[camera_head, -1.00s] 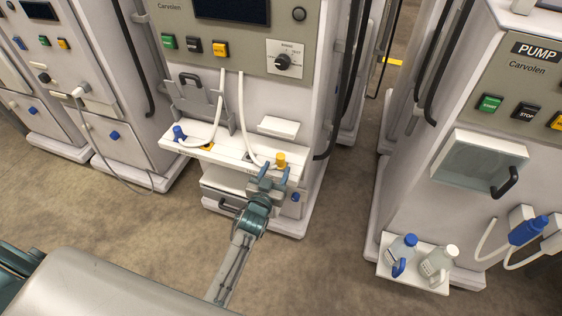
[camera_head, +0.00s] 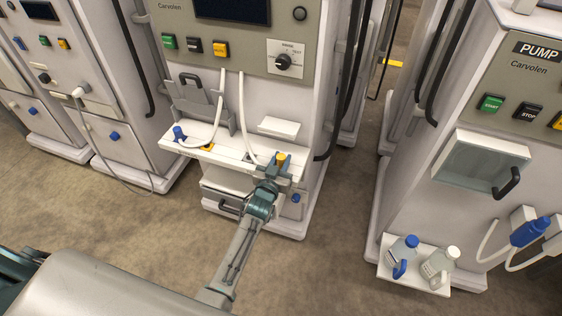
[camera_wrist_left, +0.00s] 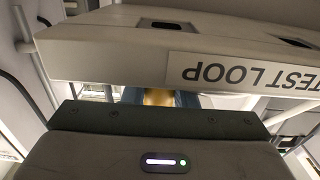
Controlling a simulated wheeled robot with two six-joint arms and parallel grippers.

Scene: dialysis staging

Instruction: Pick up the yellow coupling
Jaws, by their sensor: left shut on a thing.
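The yellow coupling (camera_head: 281,157) is at the right end of the white shelf (camera_head: 228,158) on the middle machine, with a white hose beside it. My left gripper (camera_head: 278,165) is at the coupling and shut on it, its fingers hiding the lower part. In the left wrist view the yellow coupling (camera_wrist_left: 158,97) shows as a small patch between the fingers, mostly hidden by the gripper body. My right gripper is not in view.
A blue coupling (camera_head: 179,134) stands at the shelf's left end. A panel labelled TEST LOOP (camera_wrist_left: 245,73) is close above the gripper in the wrist view. Two jugs stand on a low tray (camera_head: 412,280) at the right machine. Open floor (camera_head: 320,270) lies between the machines.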

